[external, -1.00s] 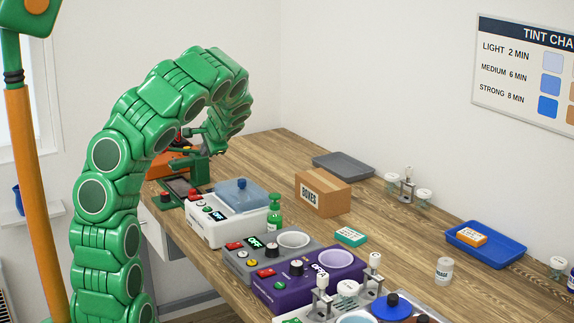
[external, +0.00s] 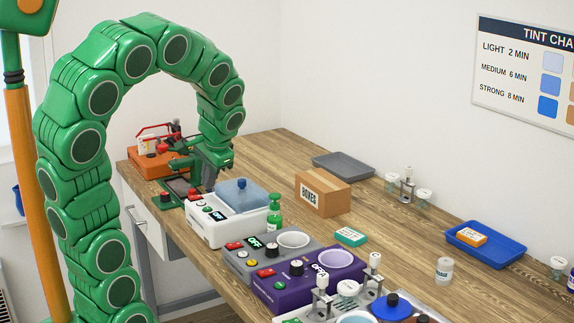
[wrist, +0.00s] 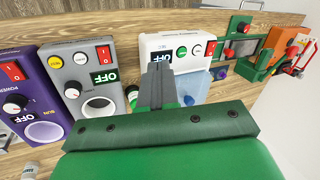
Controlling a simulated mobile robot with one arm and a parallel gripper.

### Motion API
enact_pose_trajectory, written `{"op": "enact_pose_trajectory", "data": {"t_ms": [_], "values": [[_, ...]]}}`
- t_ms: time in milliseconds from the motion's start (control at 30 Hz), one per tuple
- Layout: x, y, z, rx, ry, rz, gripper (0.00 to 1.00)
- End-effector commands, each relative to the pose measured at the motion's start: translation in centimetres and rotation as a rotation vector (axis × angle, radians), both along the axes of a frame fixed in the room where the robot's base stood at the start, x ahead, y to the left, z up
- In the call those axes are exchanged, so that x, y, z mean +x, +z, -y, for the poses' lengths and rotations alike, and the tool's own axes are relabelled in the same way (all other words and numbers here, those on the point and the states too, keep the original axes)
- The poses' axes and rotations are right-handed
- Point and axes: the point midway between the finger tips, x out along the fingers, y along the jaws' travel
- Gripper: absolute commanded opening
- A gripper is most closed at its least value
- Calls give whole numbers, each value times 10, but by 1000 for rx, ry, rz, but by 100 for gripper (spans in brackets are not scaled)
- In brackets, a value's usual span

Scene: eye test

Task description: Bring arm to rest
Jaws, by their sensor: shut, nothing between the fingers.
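My green segmented arm (external: 105,95) arches up from the lower left and bends down over the far left part of the bench. My gripper (external: 209,184) points down above the bench, close to the white machine with the blue lid (external: 200,232). In the wrist view my gripper (wrist: 158,70) shows its two grey fingers together, with nothing between them. The white machine (wrist: 160,45) lies beyond the fingertips there, and the fingers hide part of it. I cannot tell the exact gap between the fingertips and the machine.
A green device (external: 172,200) and an orange machine (external: 145,165) stand left of the gripper. A green bottle (external: 274,215), a grey machine (external: 240,262) and a purple machine (external: 295,290) stand nearer. A cardboard box (external: 322,193) is to the right. Bare wood (external: 395,235) lies right of the machines.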

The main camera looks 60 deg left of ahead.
Motion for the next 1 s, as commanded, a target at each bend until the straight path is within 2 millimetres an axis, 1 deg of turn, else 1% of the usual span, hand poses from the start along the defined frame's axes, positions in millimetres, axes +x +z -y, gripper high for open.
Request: {"op": "enact_pose_trajectory", "data": {"t_ms": [33,200,267,300,400,500,600,700,833,1000], "values": [[-9,0,19,-30,-9,1,0],[-43,-3,75,-137,-37,-21,0],[-56,-6,95,-174,-50,-33,0],[-65,-7,108,-200,-60,-43,0],[-90,-9,138,-259,-89,-71,0],[-114,-11,165,-313,-121,-97,0],[-136,-14,184,-353,-149,-130,0],[-151,-15,197,-381,-169,-151,0],[-160,-16,205,-396,-183,-163,0],[-161,-16,206,-399,-183,-165,0]]}}
